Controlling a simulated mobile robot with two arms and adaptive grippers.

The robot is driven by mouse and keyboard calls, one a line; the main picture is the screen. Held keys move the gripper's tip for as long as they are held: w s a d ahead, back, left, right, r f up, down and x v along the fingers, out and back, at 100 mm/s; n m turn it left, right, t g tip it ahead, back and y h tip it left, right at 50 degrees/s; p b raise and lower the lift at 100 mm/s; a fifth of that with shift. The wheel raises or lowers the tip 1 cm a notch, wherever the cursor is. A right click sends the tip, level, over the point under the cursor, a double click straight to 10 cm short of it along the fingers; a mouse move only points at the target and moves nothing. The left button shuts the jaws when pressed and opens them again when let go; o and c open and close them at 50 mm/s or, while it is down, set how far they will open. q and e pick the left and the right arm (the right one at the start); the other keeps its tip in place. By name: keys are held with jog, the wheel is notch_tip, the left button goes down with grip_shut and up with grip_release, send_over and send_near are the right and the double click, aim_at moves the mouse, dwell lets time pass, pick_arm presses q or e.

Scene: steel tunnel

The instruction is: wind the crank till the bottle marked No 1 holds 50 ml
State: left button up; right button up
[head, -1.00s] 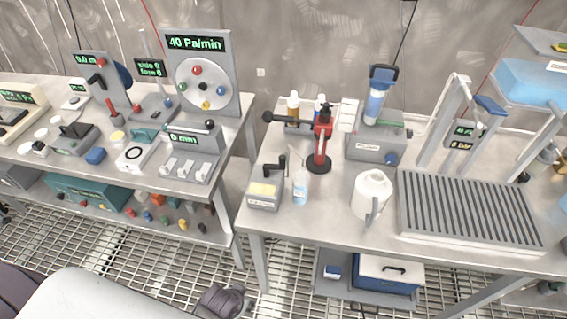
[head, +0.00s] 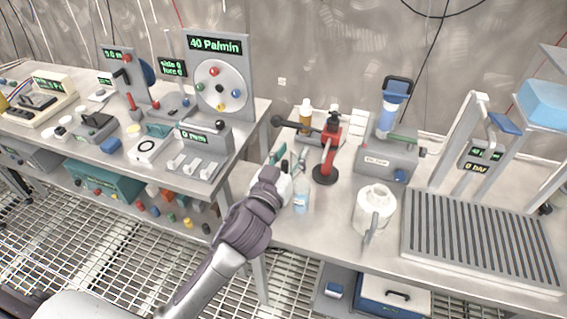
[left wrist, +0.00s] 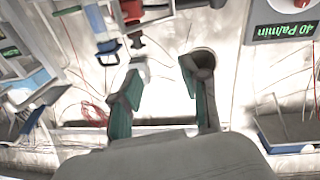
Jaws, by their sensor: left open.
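A small clear bottle (head: 301,200) with a pale blue label stands upright on the right-hand bench; its marking and liquid level are too small to read. The crank box just left of it is now mostly hidden behind my left arm and hand. My left gripper (head: 285,164) is over that spot, beside the bottle, with its fingers apart. In the left wrist view my left gripper (left wrist: 160,98) is open, its teal pads apart with nothing held between them. I cannot tell whether a finger touches the crank. My right gripper is not in view.
A red stand (head: 327,160) with a dark arm rises close behind the bottle. A white jug (head: 374,208) and a ribbed grey tray (head: 478,240) are to the right. The left bench holds a panel (head: 218,80) reading 40 Pa/min. Bare bench lies between bottle and jug.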

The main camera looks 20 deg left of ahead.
pick_arm(q)
jog(key=d+r+m+g+h, duration=0.2)
jog(key=d+r+m+h, duration=0.9)
jog(key=d+r+h, duration=0.3)
jog(key=s+d+f+m+g+h, duration=0.2)
jog(key=d+m+g+h, duration=0.2)
jog(key=d+m+g, duration=0.45)
jog(key=n+g+y, duration=0.8)
jog(key=y, duration=1.2)
send_near(284, 161)
jog(key=f+p, duration=0.1)
jog(key=f, duration=0.4)
jog(key=f+p, duration=0.1)
jog(key=f, duration=0.4)
jog(key=shift+s+d+f, duration=0.1)
jog(key=shift+s+f, duration=0.1)
jog(key=shift+s, duration=0.05)
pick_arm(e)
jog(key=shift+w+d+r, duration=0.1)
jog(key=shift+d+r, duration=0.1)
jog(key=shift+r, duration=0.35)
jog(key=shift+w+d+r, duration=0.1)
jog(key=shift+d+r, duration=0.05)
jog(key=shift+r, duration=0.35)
